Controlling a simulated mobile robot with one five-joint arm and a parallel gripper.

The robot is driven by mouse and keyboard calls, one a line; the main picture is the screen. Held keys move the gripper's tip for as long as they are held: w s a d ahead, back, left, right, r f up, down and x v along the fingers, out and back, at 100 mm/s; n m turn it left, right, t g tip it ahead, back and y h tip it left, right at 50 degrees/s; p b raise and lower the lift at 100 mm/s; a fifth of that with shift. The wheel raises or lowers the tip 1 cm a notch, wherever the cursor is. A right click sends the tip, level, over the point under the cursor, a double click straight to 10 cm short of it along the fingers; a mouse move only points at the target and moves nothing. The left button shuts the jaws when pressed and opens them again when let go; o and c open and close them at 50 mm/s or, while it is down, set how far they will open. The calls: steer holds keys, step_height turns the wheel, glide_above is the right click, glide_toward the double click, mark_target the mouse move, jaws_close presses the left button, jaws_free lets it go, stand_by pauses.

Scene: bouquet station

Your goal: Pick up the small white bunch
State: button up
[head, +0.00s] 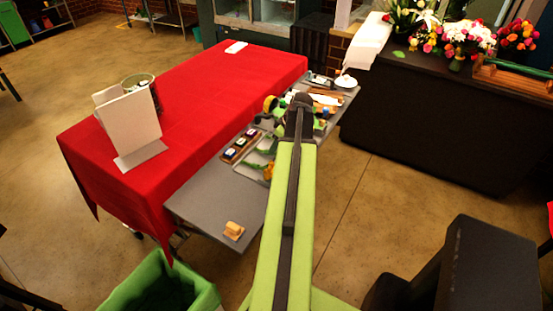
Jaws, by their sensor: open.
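My gripper (299,104) is at the far end of my green arm, over the grey side table (205,200). It shows small and dark, with its fingers mostly hidden by the arm. I cannot clearly make out a small white bunch. A small white item (326,99) lies on a brown tray just beyond and right of my gripper; it is too small to tell what it is. Larger white flowers (470,34) stand among coloured bouquets on the dark counter at the upper right.
A red-covered table (215,90) with a white board (130,122) runs along the left. A tray of small dark pots (242,145) and a yellow-tan block (234,230) lie on the grey table. A green bin (200,292) stands in front.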

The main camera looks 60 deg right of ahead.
steer(key=b+x, duration=0.4)
steer(key=x, duration=0.1)
steer(key=shift+w, duration=0.25)
steer(key=shift+r, duration=0.15)
jaws_close()
